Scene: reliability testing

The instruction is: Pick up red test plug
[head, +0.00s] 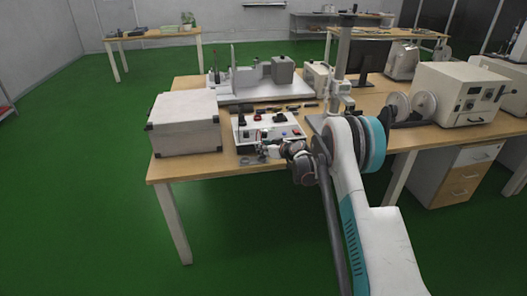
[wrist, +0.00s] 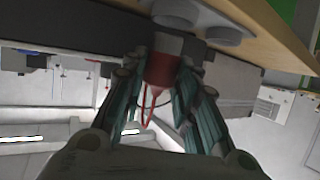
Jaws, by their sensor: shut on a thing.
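The red test plug (wrist: 160,70) shows in the wrist view between the fingers of my gripper (wrist: 161,82), with a red lead looping back from it. My gripper is shut on the plug. A grey piece sits at the plug's far end; I cannot tell whether it is part of the plug. In the head view my gripper (head: 262,152) is low at the front of the control box (head: 243,131), above the table's front part. The plug is too small to make out there.
A silver case (head: 185,122) stands left of the control box on the wooden table (head: 190,166). A test fixture (head: 262,80) stands behind. A monitor (head: 368,62) and a white instrument (head: 460,92) stand to the right. Green floor lies clear in front.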

